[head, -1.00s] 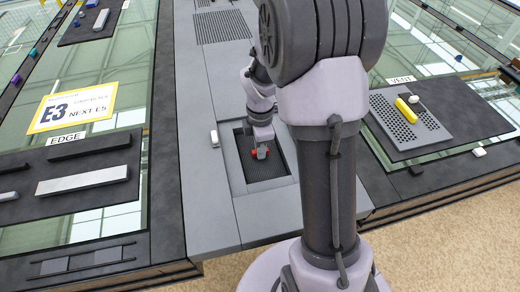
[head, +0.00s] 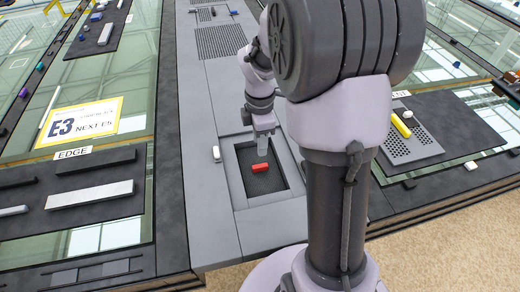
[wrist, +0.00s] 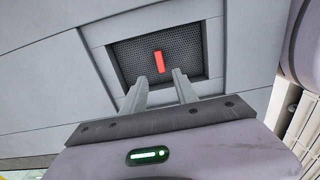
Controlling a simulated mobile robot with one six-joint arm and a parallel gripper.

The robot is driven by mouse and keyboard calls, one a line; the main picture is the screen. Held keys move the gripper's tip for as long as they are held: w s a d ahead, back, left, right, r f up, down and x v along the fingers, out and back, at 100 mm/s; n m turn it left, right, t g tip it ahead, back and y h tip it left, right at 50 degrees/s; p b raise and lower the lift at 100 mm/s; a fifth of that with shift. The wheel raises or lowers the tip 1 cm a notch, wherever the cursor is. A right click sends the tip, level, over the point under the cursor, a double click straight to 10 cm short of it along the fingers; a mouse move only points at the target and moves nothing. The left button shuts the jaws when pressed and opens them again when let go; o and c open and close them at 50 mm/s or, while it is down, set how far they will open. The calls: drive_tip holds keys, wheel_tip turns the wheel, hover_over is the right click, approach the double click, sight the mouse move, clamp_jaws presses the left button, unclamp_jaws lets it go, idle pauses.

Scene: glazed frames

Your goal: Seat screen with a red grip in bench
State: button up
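The screen (head: 262,183) is a dark perforated mesh lying inside the rectangular recess of the grey bench (head: 215,222). Its red grip (head: 260,168) stands up from the mesh. In the wrist view the red grip (wrist: 159,62) shows upright in the picture, with the mesh (wrist: 185,48) around it and the recess frame on all sides. My gripper (head: 262,150) is just above and behind the red grip in the head view. In the wrist view my gripper (wrist: 166,80) has its two fingers apart with nothing between them. The fingertips appear clear of the grip.
A small white block (head: 216,153) sits on the bench left of the recess. A panel labelled EDGE with dark and pale bars (head: 90,194) lies at left. A perforated plate with a yellow bar (head: 400,124) lies at right.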

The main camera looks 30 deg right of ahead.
drive_tip(key=s+a+r+m+t, duration=0.4)
drive_tip(key=s+a+r+m, duration=0.65)
drive_tip(key=r, duration=0.35)
drive_tip(key=s+a+m+t+y, duration=0.2)
drive_tip(key=s+a+m, duration=0.45)
drive_tip(key=m, duration=0.25)
drive_tip(key=f+b, duration=0.1)
drive_tip(key=b, duration=0.1)
drive_tip(key=f+b, duration=0.3)
drive_tip(key=f, duration=0.1)
drive_tip(key=shift+s+d+b, duration=0.1)
drive_tip(key=shift+d+b, duration=0.25)
drive_tip(key=shift+b, duration=0.05)
